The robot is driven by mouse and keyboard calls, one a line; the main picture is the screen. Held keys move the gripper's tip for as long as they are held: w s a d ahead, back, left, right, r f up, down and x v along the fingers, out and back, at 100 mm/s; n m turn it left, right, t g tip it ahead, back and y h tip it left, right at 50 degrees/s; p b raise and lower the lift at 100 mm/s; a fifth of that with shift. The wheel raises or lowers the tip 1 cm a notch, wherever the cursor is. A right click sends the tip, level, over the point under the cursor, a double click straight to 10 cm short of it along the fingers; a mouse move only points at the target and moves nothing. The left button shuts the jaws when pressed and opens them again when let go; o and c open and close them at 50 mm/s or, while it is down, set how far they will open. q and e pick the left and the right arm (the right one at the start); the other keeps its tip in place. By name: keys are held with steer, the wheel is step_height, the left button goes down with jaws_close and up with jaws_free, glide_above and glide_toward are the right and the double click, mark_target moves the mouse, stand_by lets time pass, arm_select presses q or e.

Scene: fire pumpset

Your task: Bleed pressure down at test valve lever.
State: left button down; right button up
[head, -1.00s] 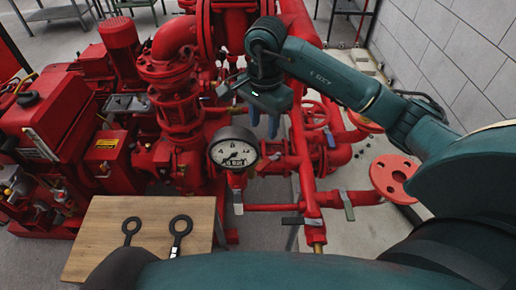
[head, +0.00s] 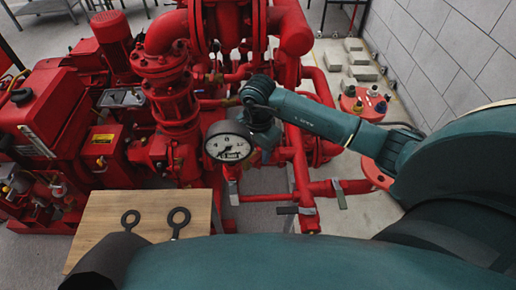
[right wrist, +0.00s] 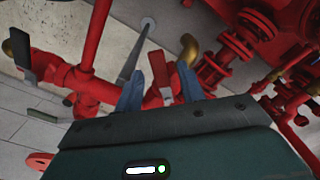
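Several small grey levers sit on the red pipework in the head view: one below the gauge (head: 232,194), one at the lower middle (head: 287,210) and one to the right (head: 340,194). I cannot tell which is the test valve lever. The pressure gauge (head: 229,143) has a white dial. My right gripper (head: 258,158) is just right of the gauge, its tips partly hidden. In the right wrist view my right gripper (right wrist: 160,85) has its blue fingers apart. My left gripper is out of view.
A wooden board (head: 105,218) with two dark ring-ended tools lies at lower left. Red pump machinery (head: 60,120) fills the left. Red pipes crowd the right gripper.

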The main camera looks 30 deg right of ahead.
mark_target(260, 157)
jaws_close()
stand_by(0.4)
steer(key=shift+s+d+f+n+b, duration=0.1)
steer(key=shift+s+d+n+b, duration=0.05)
steer(key=shift+n+b, duration=0.45)
steer(key=shift+s, duration=0.2)
jaws_free()
step_height(260, 157, up, 14)
steer(key=b, duration=0.1)
steer(key=shift+f+b, duration=0.25)
steer(key=shift+b, duration=0.15)
